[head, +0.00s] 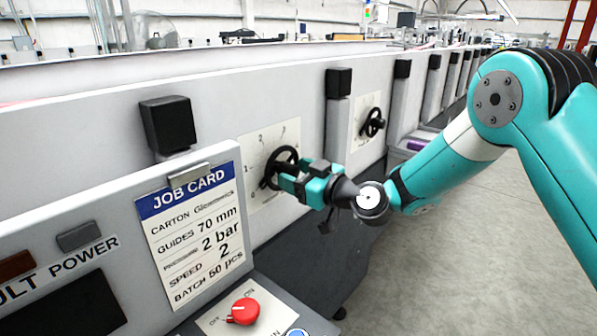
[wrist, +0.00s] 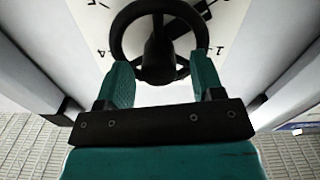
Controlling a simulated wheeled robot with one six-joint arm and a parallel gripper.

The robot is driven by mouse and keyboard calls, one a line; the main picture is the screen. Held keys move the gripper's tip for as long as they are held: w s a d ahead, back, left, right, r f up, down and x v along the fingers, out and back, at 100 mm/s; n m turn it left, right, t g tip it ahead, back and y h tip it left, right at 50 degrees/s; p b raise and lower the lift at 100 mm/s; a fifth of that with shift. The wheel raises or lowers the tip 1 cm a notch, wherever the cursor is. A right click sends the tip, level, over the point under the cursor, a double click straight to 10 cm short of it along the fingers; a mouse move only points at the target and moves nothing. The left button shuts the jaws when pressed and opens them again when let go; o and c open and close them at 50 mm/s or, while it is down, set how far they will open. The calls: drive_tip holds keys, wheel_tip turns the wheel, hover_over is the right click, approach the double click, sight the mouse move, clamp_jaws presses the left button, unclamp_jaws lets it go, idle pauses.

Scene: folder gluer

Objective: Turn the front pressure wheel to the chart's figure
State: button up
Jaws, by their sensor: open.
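The front pressure wheel is a black handwheel (head: 279,168) on a white numbered dial plate (head: 255,150) on the machine's side. My teal gripper (head: 292,180) is at the wheel, its fingers pointing at it. In the wrist view the wheel (wrist: 122,28) and its dark hub fill the top middle, and my open fingers (wrist: 163,80) stand on either side of its lower part. Whether they touch the rim I cannot tell. Dial figures show around it, including 1 and 4. The job card (head: 192,225) at the left reads pressure 2 bar.
A second, similar handwheel (head: 373,122) sits further along the machine. A control panel with a red knob (head: 243,311) stands at the front left. Black boxes (head: 168,124) stick out along the machine's upper side. Grey floor (head: 455,240) is clear at the right.

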drive_tip(key=shift+d, duration=0.1)
drive_tip(key=c, duration=0.9)
drive_tip(key=shift+f, duration=0.1)
drive_tip(key=m+b, duration=0.3)
drive_tip(key=m, duration=0.1)
drive_tip(key=shift+m, duration=0.4)
drive_tip(key=m+b, duration=0.1)
drive_tip(key=m, duration=0.8)
drive_tip(key=shift+s+m+p, duration=0.1)
drive_tip(key=shift+m+p, duration=0.25)
drive_tip(key=shift+m, duration=0.05)
drive_tip(key=m+p, duration=0.1)
drive_tip(key=m, duration=0.4)
drive_tip(key=shift+p, duration=0.3)
